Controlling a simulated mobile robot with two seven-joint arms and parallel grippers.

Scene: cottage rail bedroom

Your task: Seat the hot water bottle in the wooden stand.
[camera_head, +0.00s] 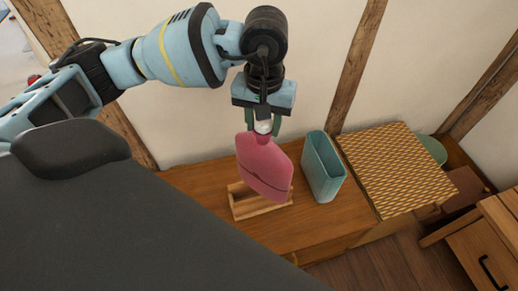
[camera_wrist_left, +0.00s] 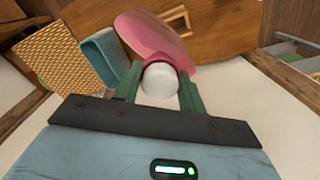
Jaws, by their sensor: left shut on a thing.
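The pink hot water bottle (camera_head: 264,166) hangs tilted from my left gripper (camera_head: 263,125), which is shut on its white cap end. In the left wrist view the white cap (camera_wrist_left: 160,80) sits between the green fingers of my left gripper (camera_wrist_left: 160,88), with the pink body (camera_wrist_left: 150,35) beyond. The wooden stand (camera_head: 242,207) is a light open frame on the wooden top, below and partly behind the bottle. It also shows in the left wrist view (camera_wrist_left: 184,16), partly hidden by the bottle. I cannot tell whether the bottle touches the stand. My right gripper is not in view.
A teal open-topped bin (camera_head: 324,170) stands close to the right of the stand on the wooden surface (camera_head: 196,185). A yellow woven-topped box (camera_head: 392,165) is further right. The wall is close behind. Bare wood lies left of the stand.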

